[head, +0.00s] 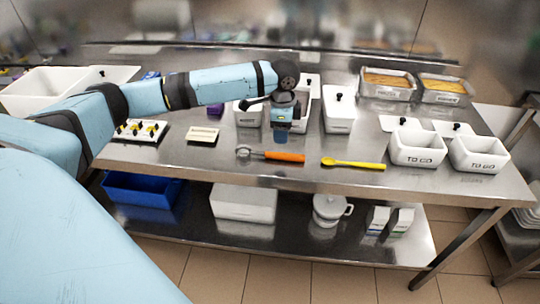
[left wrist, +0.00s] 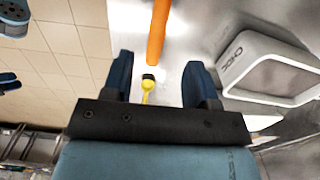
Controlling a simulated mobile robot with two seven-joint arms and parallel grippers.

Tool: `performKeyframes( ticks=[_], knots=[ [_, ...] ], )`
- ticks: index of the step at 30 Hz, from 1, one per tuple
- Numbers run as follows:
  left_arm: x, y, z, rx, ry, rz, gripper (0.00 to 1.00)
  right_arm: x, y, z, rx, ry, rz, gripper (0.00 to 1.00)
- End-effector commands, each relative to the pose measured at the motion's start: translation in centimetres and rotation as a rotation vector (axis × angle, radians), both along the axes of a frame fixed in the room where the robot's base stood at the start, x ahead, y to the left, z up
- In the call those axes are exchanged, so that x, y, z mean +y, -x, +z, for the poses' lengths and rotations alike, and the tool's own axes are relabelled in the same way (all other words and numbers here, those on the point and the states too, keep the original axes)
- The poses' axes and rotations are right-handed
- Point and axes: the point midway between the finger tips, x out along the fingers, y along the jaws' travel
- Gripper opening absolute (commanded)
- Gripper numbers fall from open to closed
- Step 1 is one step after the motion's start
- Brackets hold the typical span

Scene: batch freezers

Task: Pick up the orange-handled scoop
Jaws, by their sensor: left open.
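The orange-handled scoop (head: 284,157) lies flat near the front edge of the steel table, its metal bowl at the left end and its handle pointing right. My left gripper (head: 281,137) is above and just behind it in the head view, pointing down. In the left wrist view the orange handle (left wrist: 157,32) shows ahead of the open fingers (left wrist: 158,85), with nothing held between them. The scoop's bowl is out of the left wrist view.
A yellow spoon (head: 352,163) lies right of the scoop. White tubs marked TO GO (head: 418,149) stand at the right. White containers (head: 248,114) stand behind the gripper. The table front around the scoop is clear.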

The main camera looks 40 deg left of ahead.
Motion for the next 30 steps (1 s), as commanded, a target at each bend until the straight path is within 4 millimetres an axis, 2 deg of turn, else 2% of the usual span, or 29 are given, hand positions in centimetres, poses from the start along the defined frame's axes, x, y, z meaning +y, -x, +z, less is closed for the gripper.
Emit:
performKeyframes(
  ticks=[1, 3, 13, 21, 29, 30],
  knots=[
    [0.0, 0.1, -1.2, 0.002, 0.000, 0.001, 0.53, 0.0, 0.0, -0.2, 0.001, -0.001, -0.001, 0.49],
    [0.0, 0.0, -2.2, 0.002, 0.001, 0.000, 0.53, 0.0, 0.1, -0.3, 0.003, -0.001, -0.001, 0.49],
    [-0.1, 0.0, -4.6, -0.001, 0.000, 0.000, 0.53, 0.0, 0.1, -0.4, 0.006, -0.003, -0.003, 0.49],
    [-0.2, 0.2, -8.5, -0.001, 0.001, 0.000, 0.53, 0.0, 0.1, -0.7, 0.008, -0.004, -0.004, 0.49],
    [-0.2, 0.1, -9.0, -0.003, 0.001, -0.001, 0.53, 0.0, 0.1, -0.6, 0.009, -0.005, -0.004, 0.49],
    [-0.2, 0.1, -9.0, -0.003, 0.001, -0.001, 0.46, 0.0, 0.1, -0.6, 0.009, -0.005, -0.004, 0.49]
  ],
)
